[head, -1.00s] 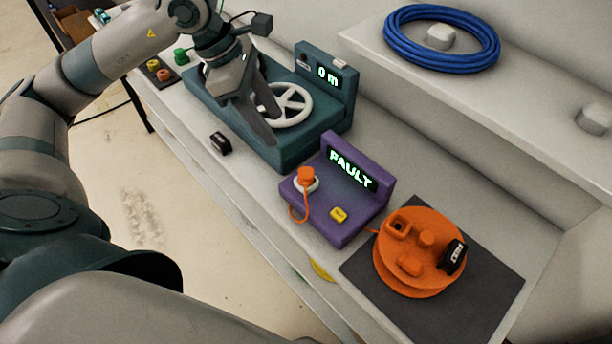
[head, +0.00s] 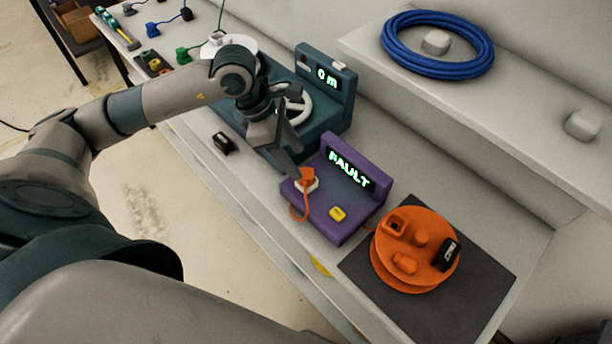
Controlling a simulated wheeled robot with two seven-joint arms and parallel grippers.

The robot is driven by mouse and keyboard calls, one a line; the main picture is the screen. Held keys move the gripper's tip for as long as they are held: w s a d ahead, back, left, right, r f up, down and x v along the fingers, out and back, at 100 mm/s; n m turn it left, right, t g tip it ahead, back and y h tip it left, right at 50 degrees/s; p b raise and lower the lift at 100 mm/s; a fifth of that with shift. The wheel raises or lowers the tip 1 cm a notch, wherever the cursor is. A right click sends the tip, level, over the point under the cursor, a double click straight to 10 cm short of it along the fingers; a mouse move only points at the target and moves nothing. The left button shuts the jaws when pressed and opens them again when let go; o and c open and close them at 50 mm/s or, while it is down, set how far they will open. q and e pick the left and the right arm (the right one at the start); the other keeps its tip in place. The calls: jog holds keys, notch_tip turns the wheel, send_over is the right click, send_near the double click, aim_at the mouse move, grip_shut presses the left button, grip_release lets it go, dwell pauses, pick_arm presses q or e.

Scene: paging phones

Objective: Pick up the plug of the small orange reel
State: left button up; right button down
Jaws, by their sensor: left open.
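The small orange reel (head: 412,262) lies on a dark mat at the right front of the bench. Its orange plug (head: 305,177) sits upright in the pale socket of the purple tester (head: 338,210), whose screen reads FAULT. An orange cord loops from the plug down the tester's front edge. My left gripper (head: 296,152) is open and empty, just behind and above the plug. One finger's tip overlaps the plug's top edge in the picture; I cannot tell whether they touch. My right gripper is not in view.
A teal machine (head: 330,105) with a white handwheel and a "0 m" screen stands behind my left gripper. A small black block (head: 222,142) lies left of it. A blue cable coil (head: 438,45) lies on the raised shelf. Coloured plugs stand at the far left.

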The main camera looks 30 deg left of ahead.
aim_at(305, 173)
pick_arm(q)
jog(key=shift+d+f+p, duration=0.2)
jog(key=shift+f+p, duration=0.2)
jog(key=shift+p, duration=0.15)
jog(key=p+x, duration=0.1)
jog(key=x, duration=0.2)
jog(key=shift+p, duration=0.3)
jog(key=shift+w+d+f, duration=0.15)
jog(key=shift+d+f, duration=0.05)
jog(key=shift+f, duration=0.4)
jog(key=c, duration=1.2)
